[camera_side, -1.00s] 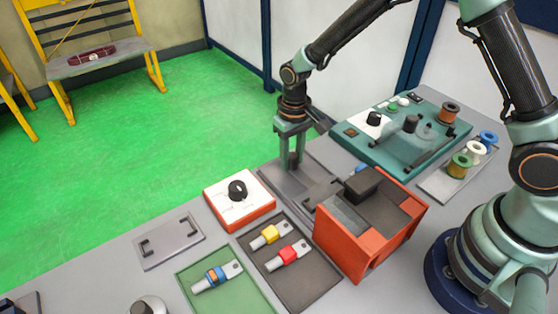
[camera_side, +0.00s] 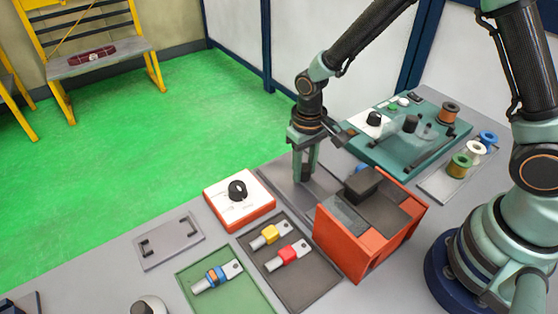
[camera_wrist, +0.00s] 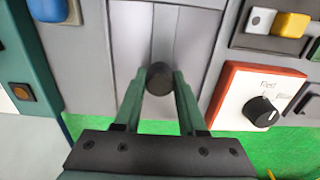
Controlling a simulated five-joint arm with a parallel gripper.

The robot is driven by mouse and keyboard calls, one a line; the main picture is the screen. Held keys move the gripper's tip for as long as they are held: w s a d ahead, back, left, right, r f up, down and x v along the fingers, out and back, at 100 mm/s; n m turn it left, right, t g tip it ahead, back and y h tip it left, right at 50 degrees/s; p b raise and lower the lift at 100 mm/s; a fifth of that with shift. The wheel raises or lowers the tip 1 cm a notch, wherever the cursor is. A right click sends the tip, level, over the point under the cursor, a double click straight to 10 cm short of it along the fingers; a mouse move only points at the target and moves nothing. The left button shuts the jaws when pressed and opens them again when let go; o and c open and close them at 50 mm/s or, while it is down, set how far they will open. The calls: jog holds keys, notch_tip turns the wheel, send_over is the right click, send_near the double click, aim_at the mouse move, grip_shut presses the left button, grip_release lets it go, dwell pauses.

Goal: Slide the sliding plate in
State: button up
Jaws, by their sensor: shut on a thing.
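My gripper (camera_side: 304,177) stands upright over a flat grey base plate (camera_side: 273,184) beside the orange box (camera_side: 350,245). In the wrist view my gripper (camera_wrist: 161,82) is shut on a dark round knob (camera_wrist: 160,78). The knob sits on a pale grey strip (camera_wrist: 164,30), which I take to be the sliding plate, lying between two wider grey panels. How far the plate reaches under the box is hidden.
A white-topped orange dial box (camera_side: 239,198) stands left of the base plate. A dark tray (camera_side: 305,285) with yellow and red parts lies in front. A teal panel (camera_side: 380,155) with knobs and spools stands behind, close to my gripper.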

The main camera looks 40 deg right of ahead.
aim_at(312, 186)
jog(key=shift+s, duration=1.5)
jog(key=o, duration=0.9)
jog(key=shift+s, duration=0.1)
jog(key=shift+o, duration=0.2)
jog(key=shift+r, duration=0.15)
jog(key=shift+r, duration=2.9)
jog(key=shift+r, duration=0.1)
jog(key=s+d+r+t, duration=0.2)
jog(key=d+r, duration=0.3)
jog(key=r, duration=0.3)
jog(key=s+d+r+t, duration=0.3)
jog(key=s+d+r, duration=0.1)
jog(key=r, duration=0.4)
jog(key=shift+d+r+t, duration=0.25)
jog(key=shift+d+t, duration=0.05)
jog(key=shift+d, duration=0.2)
